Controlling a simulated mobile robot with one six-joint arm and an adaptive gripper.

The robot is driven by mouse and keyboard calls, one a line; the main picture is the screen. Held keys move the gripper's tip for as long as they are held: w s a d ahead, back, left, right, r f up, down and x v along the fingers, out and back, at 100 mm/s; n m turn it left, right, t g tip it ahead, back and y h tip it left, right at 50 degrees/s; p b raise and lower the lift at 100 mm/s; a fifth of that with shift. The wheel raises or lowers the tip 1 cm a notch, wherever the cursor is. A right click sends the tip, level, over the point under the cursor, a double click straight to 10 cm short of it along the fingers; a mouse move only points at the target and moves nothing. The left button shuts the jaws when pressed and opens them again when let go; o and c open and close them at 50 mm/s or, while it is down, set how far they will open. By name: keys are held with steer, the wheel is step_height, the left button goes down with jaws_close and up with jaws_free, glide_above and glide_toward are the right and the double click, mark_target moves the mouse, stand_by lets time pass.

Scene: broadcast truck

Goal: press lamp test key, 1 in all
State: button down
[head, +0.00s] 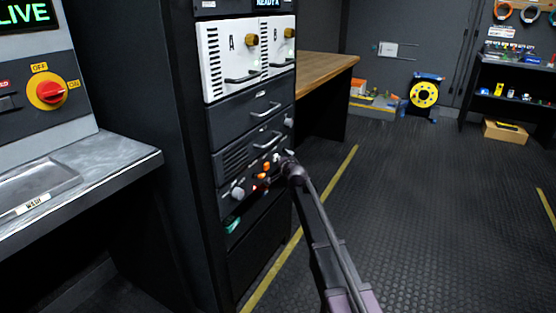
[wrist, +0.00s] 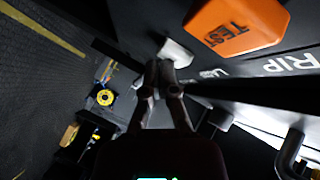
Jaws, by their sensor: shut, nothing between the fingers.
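In the wrist view a small white key (wrist: 176,53) sits on the dark panel, beside a partly hidden label that seems to begin "LA". My gripper (wrist: 160,72) is shut and empty, its fingertips right at the near edge of this key; I cannot tell whether they touch it. A larger orange key marked "TEST" (wrist: 238,25) is to the upper right, above lettering that reads "RIP". In the head view my gripper (head: 287,161) is at the right side of the rack's lower control panel (head: 228,184), near small orange keys (head: 265,168).
The panel has a grey knob (head: 238,193) at its left. A desk (head: 120,160) stands at left, a wooden bench (head: 325,66) behind. The floor at right is clear.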

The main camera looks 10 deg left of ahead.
steer(key=shift+s+d, duration=0.1)
steer(key=shift+d, duration=0.05)
steer(key=shift+s+d, duration=0.2)
steer(key=shift+d, duration=0.4)
steer(key=shift+d, duration=0.15)
steer(key=shift+s+d, duration=0.3)
steer(key=shift+d, duration=0.45)
steer(key=shift+s+d, duration=0.25)
steer(key=shift+d, duration=0.5)
steer(key=shift+s+d, duration=0.3)
steer(key=shift+d, duration=0.45)
steer(key=shift+s, duration=0.1)
steer(key=s+d+f+n+g+h+p, duration=0.25)
steer(key=s+d+g, duration=0.25)
steer(key=s+d, duration=0.65)
steer(key=s+d+f+n+g+h+p, duration=0.15)
steer(key=s+d+f+g, duration=0.35)
steer(key=s, duration=1.1)
steer(key=s+d+f+n+g+h+p, duration=0.1)
steer(key=s+d+n+g+h+p, duration=0.2)
steer(key=s+d, duration=0.8)
step_height(320, 180, up, 38)
steer(key=s+a+p, duration=0.1)
steer(key=p, duration=3.5)
steer(key=shift+s+a+f+m+g, duration=0.25)
steer(key=shift+s+a+m+g, duration=0.05)
steer(key=shift+s+a+g, duration=0.1)
